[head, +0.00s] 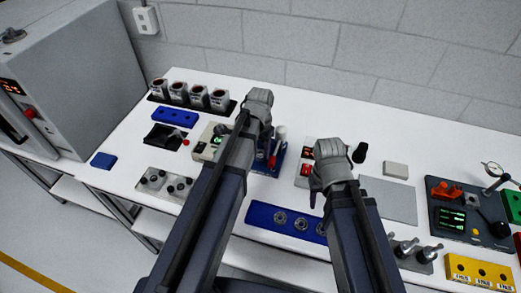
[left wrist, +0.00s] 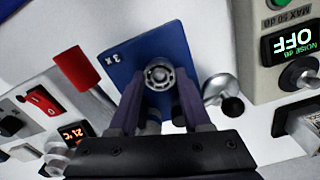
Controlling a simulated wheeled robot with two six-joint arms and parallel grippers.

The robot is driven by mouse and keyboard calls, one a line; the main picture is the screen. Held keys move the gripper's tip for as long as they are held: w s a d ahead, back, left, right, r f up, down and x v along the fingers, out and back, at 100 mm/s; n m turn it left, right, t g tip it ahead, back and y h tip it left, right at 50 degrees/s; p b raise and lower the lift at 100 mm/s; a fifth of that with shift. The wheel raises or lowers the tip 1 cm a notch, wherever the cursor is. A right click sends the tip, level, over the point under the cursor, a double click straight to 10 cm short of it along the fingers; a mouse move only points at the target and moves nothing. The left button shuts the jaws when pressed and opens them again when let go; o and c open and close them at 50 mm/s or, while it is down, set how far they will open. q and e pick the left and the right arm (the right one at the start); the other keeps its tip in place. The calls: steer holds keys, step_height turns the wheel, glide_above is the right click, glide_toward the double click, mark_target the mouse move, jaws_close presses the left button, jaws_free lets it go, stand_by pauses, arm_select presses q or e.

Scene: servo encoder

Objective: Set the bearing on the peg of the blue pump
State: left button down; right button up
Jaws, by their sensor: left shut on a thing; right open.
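The blue pump (head: 262,166) stands mid-bench, partly hidden behind my left arm. In the left wrist view its blue plate (left wrist: 172,37) is marked "3 x", with a red handle (left wrist: 80,70) on the left and a silver lever with a black knob (left wrist: 222,93) on the right. My left gripper (left wrist: 160,84) is shut on a ring-shaped bearing (left wrist: 158,76), seen in front of the blue plate. The peg is hidden, so I cannot tell whether the bearing touches it. My right gripper (head: 318,181) is open, to the right of the pump.
A blue holder (head: 262,211) with several bearings lies at the front. A noise meter (left wrist: 285,45) stands close beside the pump. A grey mat (head: 390,200) lies to the right, near a dark gauge station (head: 470,212). Several cups (head: 178,92) stand at the back left.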

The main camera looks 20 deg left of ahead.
arm_select(q)
jaws_free()
stand_by(0.6)
stand_by(0.7)
step_height(320, 180, up, 6)
steer(key=p, duration=0.6)
steer(key=shift+d, duration=0.1)
steer(key=shift+f, duration=0.1)
arm_select(e)
step_height(320, 180, up, 6)
steer(key=shift+f, duration=0.15)
arm_select(q)
steer(key=shift+s, duration=0.1)
arm_select(e)
steer(key=shift+s, duration=0.1)
